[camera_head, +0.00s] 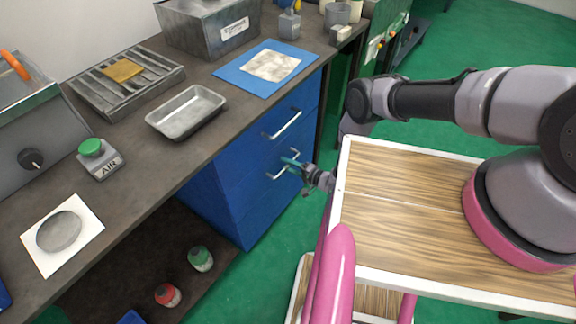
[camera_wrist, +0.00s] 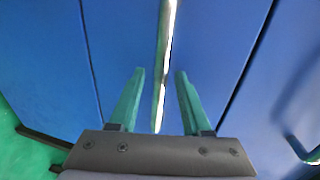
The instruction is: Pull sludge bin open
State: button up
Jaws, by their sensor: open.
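The blue drawer cabinet (camera_head: 225,195) stands under the bench, with two bar handles on its front. The upper handle (camera_head: 283,124) is free. My gripper (camera_head: 290,163) is at the lower handle (camera_head: 272,175). In the wrist view, my gripper (camera_wrist: 160,72) is open, its green fingers on either side of a silver handle bar (camera_wrist: 167,40), with gaps showing. Another handle (camera_wrist: 303,150) shows at the right edge. The drawer fronts look flush and closed in the head view. No label naming the sludge bin is readable.
The dark bench top (camera_head: 135,195) holds a metal tray (camera_head: 187,111), a blue mat (camera_head: 243,82) and an AIR button box (camera_head: 98,158). A red jar (camera_head: 167,295) and a green-topped jar (camera_head: 200,258) stand below. Green floor (camera_head: 275,240) is clear before the cabinet.

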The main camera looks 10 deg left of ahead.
grip_shut()
dwell(1.4)
